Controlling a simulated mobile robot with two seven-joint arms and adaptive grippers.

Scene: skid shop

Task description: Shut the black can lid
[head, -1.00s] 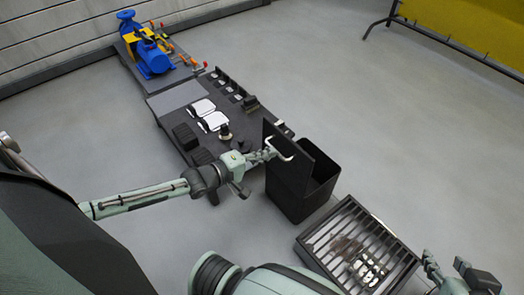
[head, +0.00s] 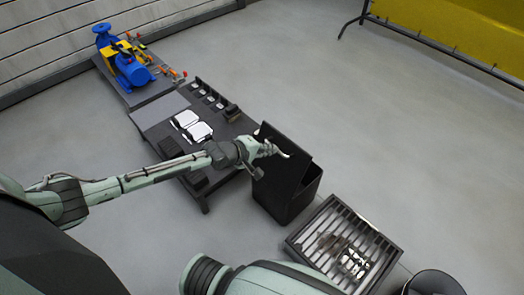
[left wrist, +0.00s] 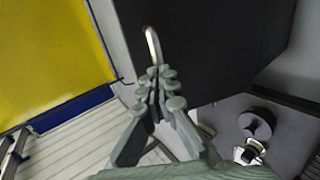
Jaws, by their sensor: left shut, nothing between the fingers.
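The black can (head: 285,205) stands on the floor beside the low dark platform. Its flat black lid (head: 285,168) is raised and tilted, with part of the dark opening showing to its right. A pale bar handle (head: 279,151) is on the lid's outer face. My left gripper (head: 267,149) is shut and empty, with its fingertips at the lid's outer face by the handle. In the left wrist view the fingertips (left wrist: 160,82) are together just below the handle (left wrist: 152,45), against the black lid (left wrist: 205,45); I cannot tell whether they touch. My right gripper is out of view.
A slatted grate tray (head: 345,245) lies right in front of the can. The dark platform (head: 160,112) holds white-topped items (head: 198,131) and black blocks; a blue pump (head: 130,70) sits beyond. A dark round thing (head: 435,283) is cut off at bottom right. Floor behind the can is clear.

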